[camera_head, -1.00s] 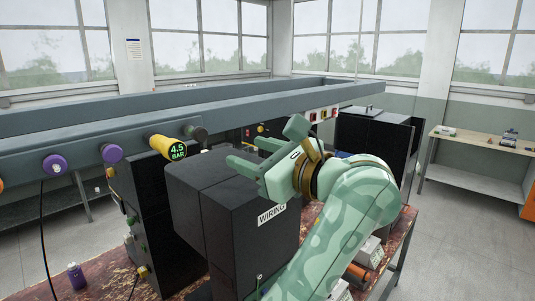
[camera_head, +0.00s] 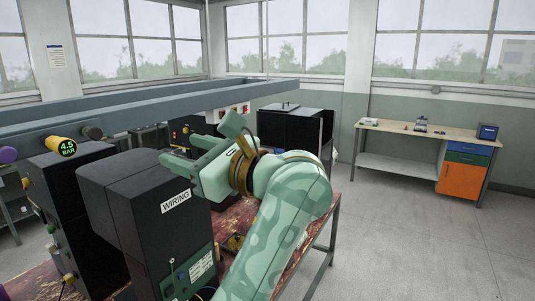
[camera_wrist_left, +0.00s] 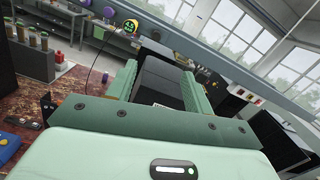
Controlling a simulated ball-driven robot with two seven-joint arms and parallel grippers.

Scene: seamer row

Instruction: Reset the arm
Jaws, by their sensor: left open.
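My left gripper (camera_head: 180,150) is pale green, open and empty. It is in the middle-left of the head view, fingers pointing left. In the picture it overlaps the top right of a black box labelled WIRING (camera_head: 125,185); I cannot tell how far above or in front of it the gripper is. In the left wrist view the two fingers (camera_wrist_left: 160,75) stand apart, with a dark box (camera_wrist_left: 158,85) seen between them and nothing gripped. My left arm reaches up from the bottom of the head view. My right gripper does not show.
A long grey rail (camera_head: 110,112) crosses the left, with a yellow 4.5 BAR gauge (camera_head: 68,148) on it. A black cabinet (camera_head: 290,128) stands behind my gripper. A worn red table (camera_head: 235,215) lies beneath. A workbench (camera_head: 415,132) is at the right; the floor before it is clear.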

